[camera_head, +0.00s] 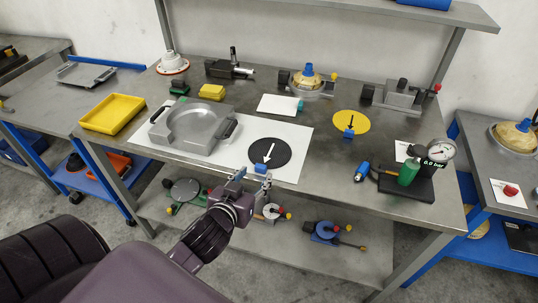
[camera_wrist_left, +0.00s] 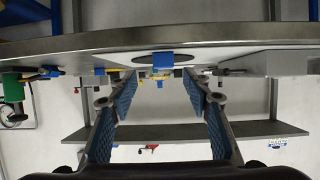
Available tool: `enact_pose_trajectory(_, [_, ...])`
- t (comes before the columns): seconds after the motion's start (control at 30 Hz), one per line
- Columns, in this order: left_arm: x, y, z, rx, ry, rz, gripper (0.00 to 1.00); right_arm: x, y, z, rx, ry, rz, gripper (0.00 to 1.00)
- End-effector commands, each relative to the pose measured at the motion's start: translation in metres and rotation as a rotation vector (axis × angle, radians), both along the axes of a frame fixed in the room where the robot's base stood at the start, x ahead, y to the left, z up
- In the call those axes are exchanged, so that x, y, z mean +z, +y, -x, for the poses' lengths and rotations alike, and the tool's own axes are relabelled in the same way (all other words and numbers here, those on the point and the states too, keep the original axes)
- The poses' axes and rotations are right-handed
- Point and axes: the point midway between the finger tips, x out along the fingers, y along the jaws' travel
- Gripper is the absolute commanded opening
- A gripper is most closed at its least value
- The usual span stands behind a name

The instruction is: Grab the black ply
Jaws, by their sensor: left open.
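The black ply (camera_head: 271,151) is a flat black disc with a white arrow, lying on the white sheet (camera_head: 225,142) near the table's front edge. A small blue tab (camera_head: 261,168) sits at its near edge. In the left wrist view the ply (camera_wrist_left: 178,56) shows as a thin dark ellipse, with the blue tab (camera_wrist_left: 162,61) in front. My left gripper (camera_head: 252,183) is just short of the table's front edge, close to the tab. Its fingers (camera_wrist_left: 160,90) are spread on either side of the tab, with nothing between them. My right gripper is not in view.
A grey mould (camera_head: 193,127) stands left of the ply on the same sheet. A yellow disc (camera_head: 351,122) with a blue tab lies to the right. A yellow tray (camera_head: 112,114) is at the left. A pressure gauge (camera_head: 441,150) and green bottle (camera_head: 408,172) stand at the right.

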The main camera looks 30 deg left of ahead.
Motion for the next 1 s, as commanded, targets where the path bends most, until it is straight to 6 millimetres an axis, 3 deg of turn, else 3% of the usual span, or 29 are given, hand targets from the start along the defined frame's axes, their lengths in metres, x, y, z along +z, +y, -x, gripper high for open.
enact_pose_trajectory(0.4, [-0.021, 0.015, -0.04, -0.002, 0.001, 0.0, 0.45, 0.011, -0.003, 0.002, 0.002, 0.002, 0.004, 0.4])
enact_pose_trajectory(0.73, [-0.025, 0.016, -0.046, -0.002, 0.001, 0.0, 0.45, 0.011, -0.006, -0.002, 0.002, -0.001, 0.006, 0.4])
enact_pose_trajectory(1.0, [-0.025, 0.016, -0.045, -0.002, 0.002, 0.001, 0.17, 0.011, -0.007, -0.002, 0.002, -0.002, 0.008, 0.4])
